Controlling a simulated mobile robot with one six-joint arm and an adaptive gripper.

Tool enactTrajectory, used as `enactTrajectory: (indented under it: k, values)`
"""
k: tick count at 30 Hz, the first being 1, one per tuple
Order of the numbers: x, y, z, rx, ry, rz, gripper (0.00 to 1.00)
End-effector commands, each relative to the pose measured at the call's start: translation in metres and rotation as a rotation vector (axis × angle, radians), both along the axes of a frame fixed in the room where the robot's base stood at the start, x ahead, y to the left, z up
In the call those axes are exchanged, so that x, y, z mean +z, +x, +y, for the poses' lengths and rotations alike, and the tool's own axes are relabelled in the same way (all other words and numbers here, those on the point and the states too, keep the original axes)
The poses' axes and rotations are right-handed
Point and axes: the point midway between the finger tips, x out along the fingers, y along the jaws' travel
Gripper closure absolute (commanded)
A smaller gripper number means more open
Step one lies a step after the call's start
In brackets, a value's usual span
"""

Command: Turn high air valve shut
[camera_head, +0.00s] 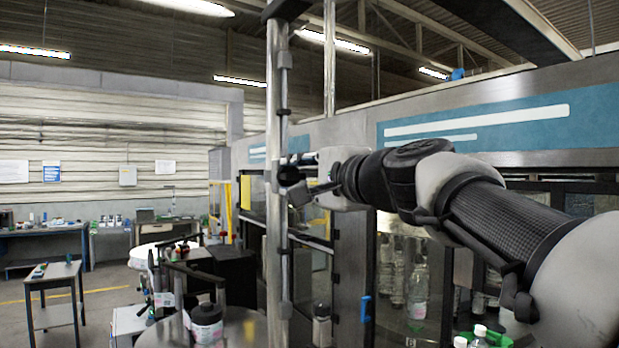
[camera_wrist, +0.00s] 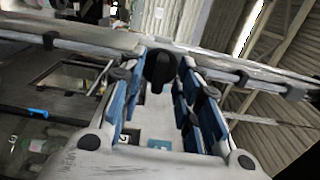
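The high air valve's black handle (camera_wrist: 161,68) sits on a metal pipe in the wrist view. In the head view the upright pipe (camera_head: 277,130) carries this dark valve (camera_head: 289,176) at about mid-picture height. My gripper (camera_wrist: 162,72) has its blue-padded fingers on either side of the handle, near the fingertips. It also shows in the head view (camera_head: 303,180), reaching in from the right. The handle nearly fills the gap, and I cannot tell whether the pads press on it. The valve's exact angle is unclear.
The labelling machine (camera_head: 485,120) with glass doors stands right behind the pipe. A blue door handle (camera_head: 366,309) is below my arm. A round table (camera_head: 245,330) with a jar (camera_head: 207,322) is at the lower left. Open floor lies further left, by a small table (camera_head: 53,271).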

Motion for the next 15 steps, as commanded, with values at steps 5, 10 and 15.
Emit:
enactTrajectory:
  k: [5,10,15]
  values:
    - [0.000,-0.002,-0.002,-0.001,0.000,0.000,0.69]
    - [0.001,-0.020,-0.014,-0.003,-0.001,-0.002,0.69]
    - [0.001,-0.051,-0.035,-0.004,-0.001,-0.003,0.69]
